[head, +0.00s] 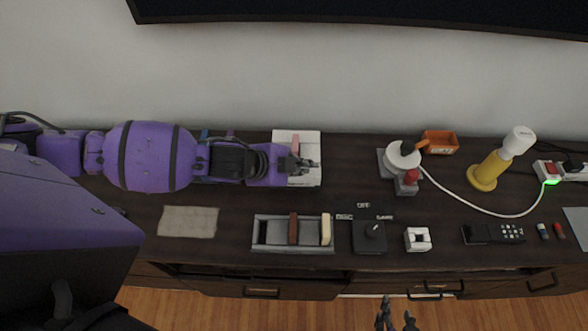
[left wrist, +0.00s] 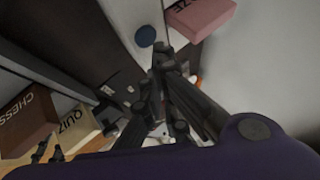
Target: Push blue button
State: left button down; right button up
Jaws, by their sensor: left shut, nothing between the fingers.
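The blue button (left wrist: 145,36) is a small round disc on a white box in the left wrist view. In the head view the white box (head: 283,138) stands against the wall, and my left gripper covers the button there. My left gripper (head: 303,163) is shut and empty over the box. In the left wrist view its fingertips (left wrist: 162,54) appear close beside the button; I cannot tell whether they touch. My right gripper (head: 397,318) is at the bottom of the head view with its fingers apart, away from the cabinet top.
A pink block (head: 295,142) lies on the white box. In front stands a grey tray (head: 271,247) with a brown and a cream block.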

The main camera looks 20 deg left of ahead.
pick_arm(q)
notch_tip(320, 180, up, 6)
jog(key=p, duration=0.3)
pick_arm(e)
jog(key=w+r+t, duration=0.1)
jog(key=w+r, duration=0.3)
jog(key=r, duration=0.2)
jog(key=shift+w, duration=0.4)
